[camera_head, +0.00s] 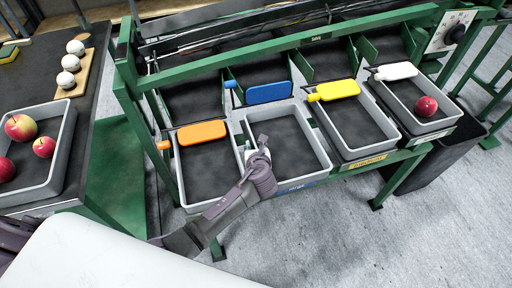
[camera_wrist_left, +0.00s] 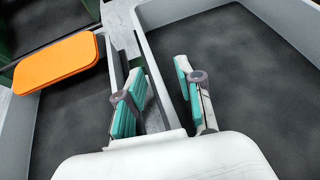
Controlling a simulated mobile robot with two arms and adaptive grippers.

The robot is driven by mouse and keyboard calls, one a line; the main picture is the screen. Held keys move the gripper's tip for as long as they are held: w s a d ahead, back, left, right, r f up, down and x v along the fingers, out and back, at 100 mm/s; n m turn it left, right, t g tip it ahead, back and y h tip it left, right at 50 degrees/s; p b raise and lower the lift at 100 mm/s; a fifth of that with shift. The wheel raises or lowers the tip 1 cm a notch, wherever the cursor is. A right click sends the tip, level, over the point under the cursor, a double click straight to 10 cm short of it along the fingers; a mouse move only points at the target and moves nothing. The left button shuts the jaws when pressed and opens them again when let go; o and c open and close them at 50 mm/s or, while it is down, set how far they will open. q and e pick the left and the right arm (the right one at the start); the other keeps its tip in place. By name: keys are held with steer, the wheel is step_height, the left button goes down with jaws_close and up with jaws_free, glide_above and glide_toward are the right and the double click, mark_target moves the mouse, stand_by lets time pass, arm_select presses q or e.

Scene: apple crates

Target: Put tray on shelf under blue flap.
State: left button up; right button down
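A grey tray (camera_head: 294,140) sits in the shelf slot under the blue flap (camera_head: 269,93) and looks empty. Its wall (camera_wrist_left: 158,62) and dark floor (camera_wrist_left: 235,75) show in the left wrist view. My left gripper (camera_head: 256,150) is at the tray's left wall. In the left wrist view my left gripper (camera_wrist_left: 162,92) is open, with one teal-padded finger on each side of that wall; I see gaps between fingers and wall. My right gripper is not in view.
The orange flap (camera_head: 202,132) with a grey tray under it is just left. The yellow flap (camera_head: 338,90) and white flap (camera_head: 397,71) are to the right; an apple (camera_head: 426,106) lies under the white one. A tray of apples (camera_head: 60,150) stands on the left table.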

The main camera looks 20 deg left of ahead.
arm_select(q)
steer(key=p+v, duration=0.2)
steer(key=v, duration=1)
